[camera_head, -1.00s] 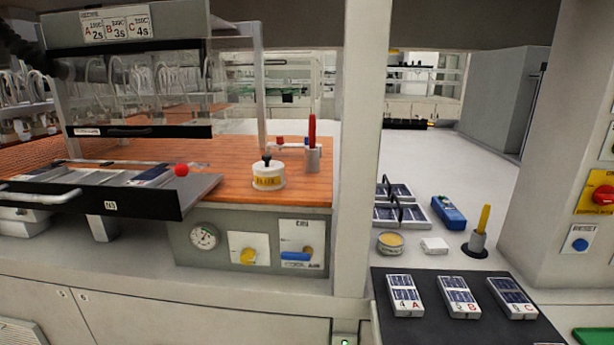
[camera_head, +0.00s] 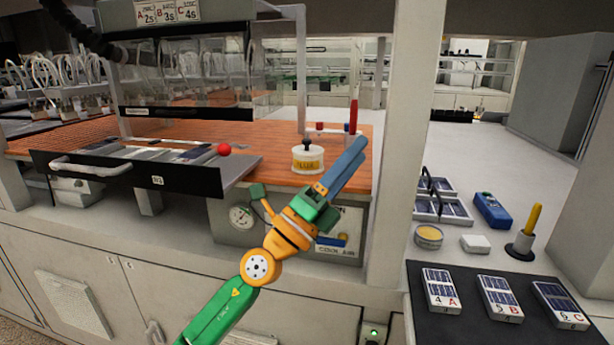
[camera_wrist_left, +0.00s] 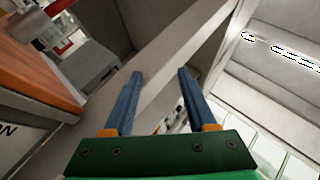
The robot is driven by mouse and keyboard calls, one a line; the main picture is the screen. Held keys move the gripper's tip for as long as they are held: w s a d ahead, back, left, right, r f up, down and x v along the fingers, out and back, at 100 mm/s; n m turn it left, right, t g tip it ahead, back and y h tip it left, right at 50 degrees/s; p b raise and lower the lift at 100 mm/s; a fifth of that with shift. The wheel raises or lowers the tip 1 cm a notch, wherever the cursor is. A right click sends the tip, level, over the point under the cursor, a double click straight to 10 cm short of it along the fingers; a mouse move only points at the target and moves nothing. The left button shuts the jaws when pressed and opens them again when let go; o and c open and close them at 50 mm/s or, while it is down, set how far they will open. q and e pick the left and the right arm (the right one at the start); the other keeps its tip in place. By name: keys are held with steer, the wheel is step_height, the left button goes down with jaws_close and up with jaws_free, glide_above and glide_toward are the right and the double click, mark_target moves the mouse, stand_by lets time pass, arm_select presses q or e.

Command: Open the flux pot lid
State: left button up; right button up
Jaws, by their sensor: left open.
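The flux pot (camera_head: 308,160) is a white round pot with a yellow label, standing on the orange work surface. Its lid, with a black knob (camera_head: 306,146), sits on top. My left gripper (camera_head: 353,158) is just right of the pot and in front of it, its blue fingers pointing up and right. In the left wrist view the two fingers (camera_wrist_left: 158,82) stand apart with nothing between them. The pot does not show in that view. My right gripper is in no view.
A holder with a red-handled tool (camera_head: 353,118) stands behind the gripper. A pale upright post (camera_head: 406,140) rises to its right. A drawer-like tray (camera_head: 130,173) with a red knob juts out at left. Panel cards (camera_head: 441,290) lie on a dark mat at right.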

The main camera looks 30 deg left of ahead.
arm_select(q)
steer(key=r+m+g, duration=0.1)
steer(key=m, duration=0.1)
steer(key=w+r+m+g+h, duration=0.1)
steer(key=m, duration=0.2)
steer(key=r+m+g+h, duration=0.1)
steer(key=m+g, duration=0.1)
steer(key=m, duration=0.1)
steer(key=shift+w+d+r, duration=0.2)
steer(key=shift+w+r, duration=0.05)
steer(key=shift+w, duration=0.1)
steer(key=w+a+r+y, duration=0.2)
steer(key=a+r+y, duration=0.1)
steer(key=a+y, duration=1.05)
steer(key=h+b, duration=0.2)
glide_toward(305, 141)
steer(key=w, duration=0.4)
steer(key=shift+g, duration=0.4)
steer(key=w+p, duration=0.1)
steer(key=w, duration=0.1)
steer(key=w+p, duration=0.2)
steer(key=w+d+r+p, duration=0.1)
steer(key=w, duration=0.1)
steer(key=shift+d, duration=0.1)
steer(key=shift+w+f, duration=0.2)
steer(key=shift+w, duration=0.2)
steer(key=shift+c, duration=0.3)
jaws_close()
